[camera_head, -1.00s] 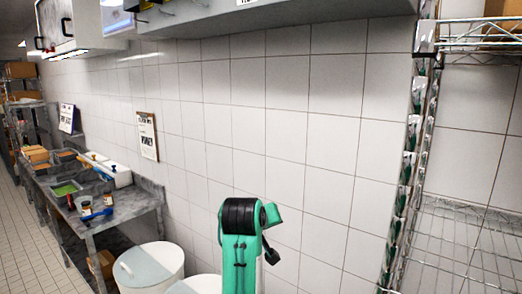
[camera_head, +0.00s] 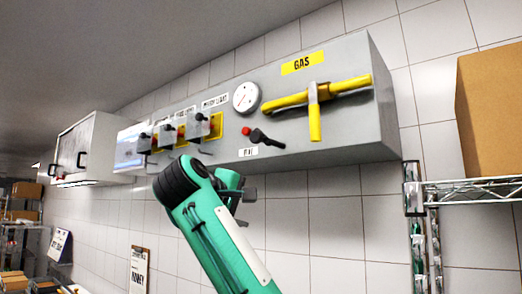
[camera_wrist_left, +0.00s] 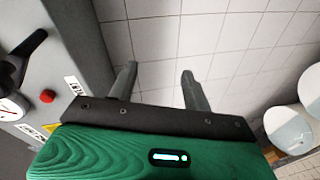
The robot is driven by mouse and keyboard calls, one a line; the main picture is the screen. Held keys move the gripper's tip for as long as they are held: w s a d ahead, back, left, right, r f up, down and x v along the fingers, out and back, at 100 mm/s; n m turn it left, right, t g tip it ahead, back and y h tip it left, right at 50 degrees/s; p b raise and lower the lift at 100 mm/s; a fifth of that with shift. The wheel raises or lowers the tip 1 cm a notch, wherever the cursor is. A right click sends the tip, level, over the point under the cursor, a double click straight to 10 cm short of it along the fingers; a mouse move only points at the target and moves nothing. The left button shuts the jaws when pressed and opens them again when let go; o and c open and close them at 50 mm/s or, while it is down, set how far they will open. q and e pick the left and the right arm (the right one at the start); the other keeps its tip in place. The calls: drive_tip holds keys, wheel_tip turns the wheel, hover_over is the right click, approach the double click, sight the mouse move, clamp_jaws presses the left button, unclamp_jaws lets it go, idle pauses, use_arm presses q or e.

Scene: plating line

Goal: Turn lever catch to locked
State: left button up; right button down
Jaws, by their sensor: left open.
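A grey wall box (camera_head: 360,100) carries a black lever (camera_head: 266,138) on its lower front. I cannot tell whether this is the lever catch or which position counts as locked. The lever slants down to the right, with a red knob (camera_head: 245,131) at its left. The black lever also shows at the left edge of the wrist view (camera_wrist_left: 18,58), partly cut off. My left gripper (camera_head: 243,193) is below the box, apart from the lever. In the wrist view its two fingers (camera_wrist_left: 157,76) are spread and empty before the tiled wall. My right gripper is out of view.
The box also bears a yellow GAS valve handle (camera_head: 314,110), a round gauge (camera_head: 246,97) and several covered switches (camera_head: 199,127). A white cabinet (camera_head: 85,148) hangs at left. A wire shelf (camera_head: 475,190) with a cardboard box (camera_head: 492,108) stands at right.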

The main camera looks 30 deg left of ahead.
sight(254, 137)
use_arm(q)
drive_tip(key=s+d+r+t+h, duration=0.2)
drive_tip(key=s+r, duration=1)
drive_tip(key=r, duration=0.4)
drive_tip(key=shift+n+h, duration=0.3)
drive_tip(key=shift+n, duration=0.1)
drive_tip(key=w+p, duration=0.2)
drive_tip(key=w, duration=0.2)
drive_tip(key=w+p, duration=0.3)
drive_tip(key=w, duration=0.1)
drive_tip(key=w+d+p, duration=0.1)
drive_tip(key=w+p, duration=0.2)
drive_tip(key=w, duration=0.2)
drive_tip(key=shift+w+f+p, duration=0.15)
drive_tip(key=shift+w+p, duration=0.25)
drive_tip(key=shift+w, duration=0.3)
drive_tip(key=c, duration=0.9)
